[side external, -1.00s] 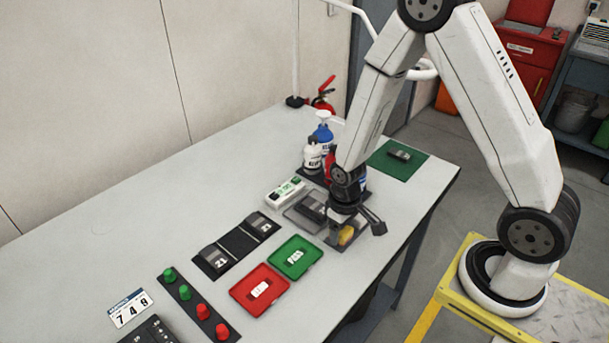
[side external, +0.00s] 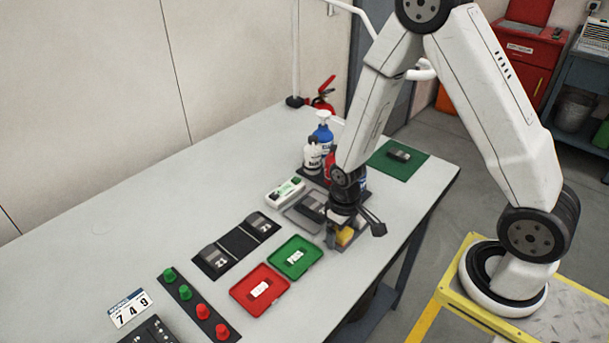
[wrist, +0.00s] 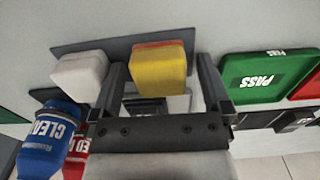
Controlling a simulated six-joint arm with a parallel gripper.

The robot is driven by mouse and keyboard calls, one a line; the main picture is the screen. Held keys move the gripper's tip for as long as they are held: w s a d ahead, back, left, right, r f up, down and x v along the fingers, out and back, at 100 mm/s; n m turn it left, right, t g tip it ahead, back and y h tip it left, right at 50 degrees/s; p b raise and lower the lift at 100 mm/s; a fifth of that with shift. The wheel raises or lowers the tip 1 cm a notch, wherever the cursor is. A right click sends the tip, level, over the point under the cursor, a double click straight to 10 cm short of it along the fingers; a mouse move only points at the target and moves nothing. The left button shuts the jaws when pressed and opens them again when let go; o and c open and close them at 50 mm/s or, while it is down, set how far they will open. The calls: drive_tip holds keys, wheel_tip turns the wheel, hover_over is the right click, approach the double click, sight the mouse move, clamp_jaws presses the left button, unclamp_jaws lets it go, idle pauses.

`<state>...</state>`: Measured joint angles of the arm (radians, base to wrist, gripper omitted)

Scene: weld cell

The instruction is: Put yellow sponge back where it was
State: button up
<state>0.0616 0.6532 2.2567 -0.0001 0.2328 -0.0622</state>
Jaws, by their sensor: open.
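The yellow sponge (side external: 345,236) with a reddish edge sits at the grey holder strip near the table's right edge. In the wrist view the sponge (wrist: 158,73) is between the two fingers of my gripper (wrist: 164,88), with a gap visible on each side. My gripper (side external: 343,232) is low over the strip and open around the sponge. A white block (wrist: 80,73) sits on the same dark grey strip (wrist: 120,45), left of the sponge and just outside the left finger. The sponge's underside is hidden.
A green PASS tray (side external: 295,258) and a red tray (side external: 259,289) lie to the left. Bottles, including a blue CLEAN one (wrist: 45,138), stand close behind my gripper. A green mat (side external: 398,158) with a dark block lies farther back.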

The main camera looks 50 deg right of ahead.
drive_tip(key=shift+r, duration=0.15)
wheel_tip(320, 180, up, 12)
idle(0.9)
idle(0.5)
drive_tip(key=shift+s+a+r+t, duration=0.35)
drive_tip(key=shift+s+t, duration=0.1)
drive_tip(key=shift+s, duration=0.2)
drive_tip(key=shift+s+a+r+t, duration=0.3)
drive_tip(key=shift+s+t, duration=0.1)
drive_tip(key=shift+s, duration=0.3)
drive_tip(key=shift+s+a+r+t, duration=0.35)
drive_tip(key=shift+s+t, duration=0.1)
drive_tip(key=shift+s, duration=0.2)
